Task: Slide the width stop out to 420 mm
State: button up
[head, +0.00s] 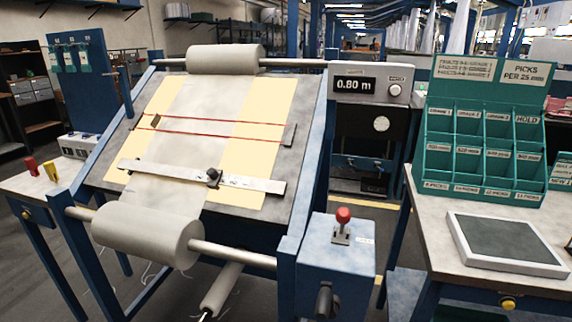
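The width stop appears to be the small black slider (213,177) on the pale metal rule (180,174). The rule lies across the sloped inspection board (292,196), over the white fabric (160,190). The slider sits right of the rule's middle, near the fabric's right edge. The rule's markings are too small to read, so I cannot tell the stop's setting. My gripper is not in view.
Fabric rolls sit above (225,59) and below (148,236) the board. Two red lines (215,135) cross it. A blue box with a red-knobbed lever (343,216) stands front right. A display (354,85) reads 0.80 m. A green pigeonhole rack (480,150) stands on the right table.

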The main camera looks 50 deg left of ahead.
aim_at(214, 175)
jog(key=u, duration=2.4)
jog(key=i+j+z, duration=0.2)
jog(key=j, duration=0.3)
jog(key=i, duration=0.1)
